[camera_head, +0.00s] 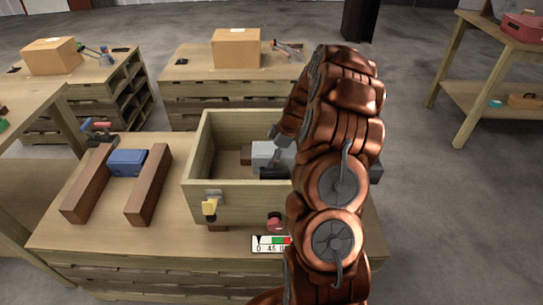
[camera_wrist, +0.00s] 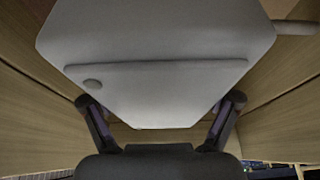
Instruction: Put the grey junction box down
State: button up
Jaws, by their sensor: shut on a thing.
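The grey junction box (camera_head: 266,158) is inside the open wooden crate (camera_head: 205,150) on the near table, partly hidden by my arm. In the wrist view the grey box (camera_wrist: 160,60) fills the upper middle, between my two fingers. My gripper (camera_wrist: 160,112) is shut on it. Wooden crate walls (camera_wrist: 40,95) rise on both sides of it in the wrist view. I cannot tell whether the box touches the crate floor.
Left of the crate, a blue box (camera_head: 127,162) sits between two brown wooden blocks (camera_head: 88,186) (camera_head: 149,186). A yellow-and-black item (camera_head: 209,207) is on the crate's front wall. A small gauge sign (camera_head: 270,244) is at the table's front. Cardboard boxes (camera_head: 236,48) stand on tables behind.

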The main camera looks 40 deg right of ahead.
jog(key=o, duration=1.6)
jog(key=shift+c, duration=0.2)
